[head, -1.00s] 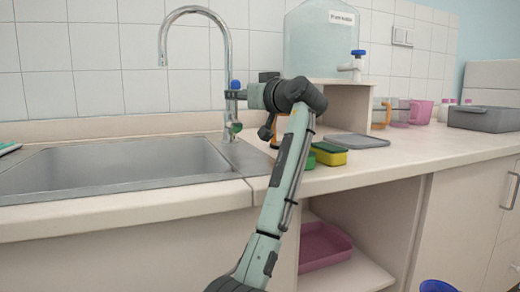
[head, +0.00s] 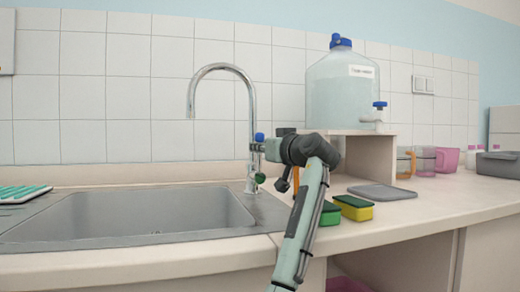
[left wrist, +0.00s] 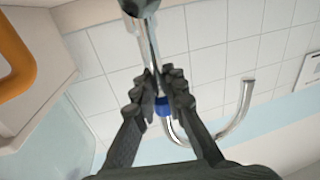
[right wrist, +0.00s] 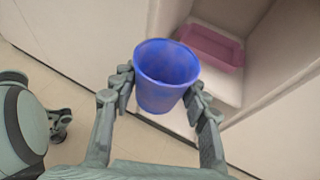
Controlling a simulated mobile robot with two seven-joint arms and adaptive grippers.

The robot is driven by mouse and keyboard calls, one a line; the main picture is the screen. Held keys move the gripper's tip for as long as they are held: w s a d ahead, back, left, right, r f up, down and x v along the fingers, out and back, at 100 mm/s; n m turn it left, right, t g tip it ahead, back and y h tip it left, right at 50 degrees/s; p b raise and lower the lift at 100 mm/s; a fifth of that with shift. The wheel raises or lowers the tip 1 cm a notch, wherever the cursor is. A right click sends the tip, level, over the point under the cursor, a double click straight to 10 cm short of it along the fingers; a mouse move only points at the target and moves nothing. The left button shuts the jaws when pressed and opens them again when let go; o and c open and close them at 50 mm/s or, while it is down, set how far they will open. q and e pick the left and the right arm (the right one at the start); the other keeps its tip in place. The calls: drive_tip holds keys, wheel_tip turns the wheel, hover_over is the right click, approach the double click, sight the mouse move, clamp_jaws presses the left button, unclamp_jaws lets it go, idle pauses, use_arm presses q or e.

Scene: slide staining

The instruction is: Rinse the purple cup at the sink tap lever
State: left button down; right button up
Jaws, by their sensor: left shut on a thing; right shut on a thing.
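The purple cup (right wrist: 165,78), which looks blue-violet, shows in the right wrist view. My right gripper (right wrist: 160,85) is shut on it, one finger on each side, and its open rim faces the camera. The sink tap (head: 251,100) is a tall curved metal spout behind the sink (head: 130,222). My left gripper (head: 266,150) is at the tap's body. In the left wrist view its fingers close around the tap lever (left wrist: 162,106), where a blue part shows between them. No water stream is visible under the spout. The cup is out of the head view.
Sponges (head: 354,208) and a grey flat tray (head: 382,191) lie right of the sink. A large water jug (head: 345,90) stands on a shelf behind. A pink bin (right wrist: 212,48) sits in the open cabinet below. A green rack (head: 22,193) is at far left.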

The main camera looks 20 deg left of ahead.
use_arm(q)
drive_tip(key=shift+r, duration=0.2)
drive_tip(key=shift+w+d+r+p, duration=0.1)
drive_tip(key=shift+d+p, duration=0.05)
drive_tip(key=shift+p, duration=0.2)
drive_tip(key=shift+w+d+m+p, duration=0.2)
drive_tip(key=shift+d+m+p, duration=0.15)
drive_tip(key=shift+m, duration=0.45)
drive_tip(key=c, duration=1.6)
unclamp_jaws()
drive_tip(key=shift+f, duration=0.2)
drive_tip(key=shift+o, duration=0.2)
drive_tip(key=v, duration=1.2)
drive_tip(key=shift+f, duration=0.2)
